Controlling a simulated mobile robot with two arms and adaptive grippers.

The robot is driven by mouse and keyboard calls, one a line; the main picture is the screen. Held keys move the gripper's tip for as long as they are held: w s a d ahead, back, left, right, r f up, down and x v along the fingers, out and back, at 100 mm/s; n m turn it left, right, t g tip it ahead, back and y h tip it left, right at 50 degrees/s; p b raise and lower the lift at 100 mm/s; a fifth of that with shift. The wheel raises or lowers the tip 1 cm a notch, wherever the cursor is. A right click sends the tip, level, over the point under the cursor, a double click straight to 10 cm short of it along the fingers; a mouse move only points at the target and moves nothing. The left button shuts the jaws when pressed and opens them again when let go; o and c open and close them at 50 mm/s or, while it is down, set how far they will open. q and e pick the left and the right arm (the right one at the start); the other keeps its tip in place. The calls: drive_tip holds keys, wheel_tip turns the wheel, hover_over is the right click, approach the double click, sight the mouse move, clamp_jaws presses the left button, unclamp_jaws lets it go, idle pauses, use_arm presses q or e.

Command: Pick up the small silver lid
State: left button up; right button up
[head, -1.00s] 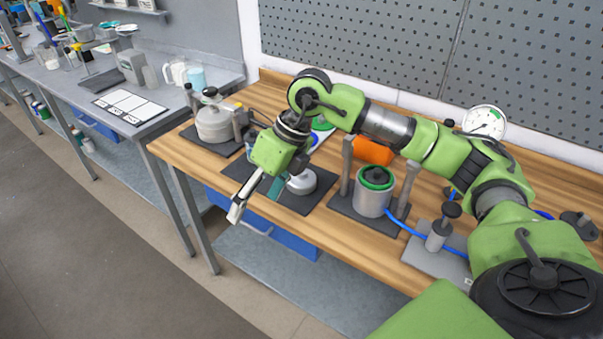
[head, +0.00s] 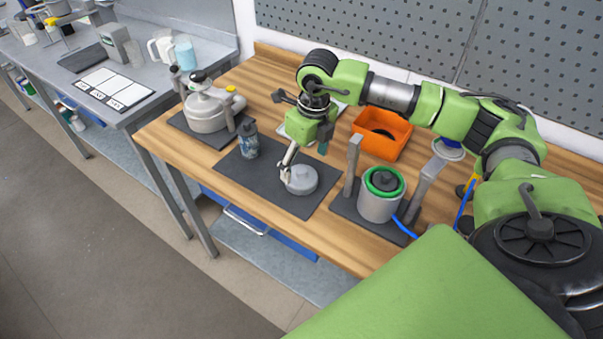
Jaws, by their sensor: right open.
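The small silver lid (head: 302,180) is round with a raised knob and lies on a dark mat (head: 262,190) on the wooden bench. My right gripper (head: 285,174) points down at the left side of the lid. Its jaws are open, and its fingertips are close to the lid's left edge and knob. I cannot tell whether they touch it. My left gripper is not in the picture.
A small bottle (head: 248,140) stands on the same mat, left of my gripper. A grey lidded pot (head: 207,108) is further left. A silver canister with a green ring (head: 381,196) stands right between posts. An orange bin (head: 382,134) is behind.

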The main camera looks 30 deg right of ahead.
sight(302, 170)
drive_tip(key=shift+w+a+f+p, duration=0.1)
drive_tip(key=shift+w+f+p, duration=0.05)
drive_tip(key=shift+f+p, duration=0.35)
drive_tip(key=shift+w+a+f+p, duration=0.1)
drive_tip(key=shift+w+f+p, duration=0.05)
drive_tip(key=shift+f+p, duration=0.3)
drive_tip(key=f, duration=0.3)
drive_tip(key=shift+w+d+f+p, duration=0.1)
drive_tip(key=shift+w+f+p, duration=0.05)
drive_tip(key=shift+w+p, duration=0.25)
drive_tip(key=shift+f, duration=0.15)
drive_tip(key=shift+s, duration=0.1)
drive_tip(key=shift+c, duration=0.4)
drive_tip(key=c, duration=1.6)
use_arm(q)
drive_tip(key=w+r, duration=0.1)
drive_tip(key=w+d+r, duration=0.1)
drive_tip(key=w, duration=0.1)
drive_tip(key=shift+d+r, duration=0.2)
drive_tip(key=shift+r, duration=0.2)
use_arm(e)
drive_tip(key=shift+r, duration=0.2)
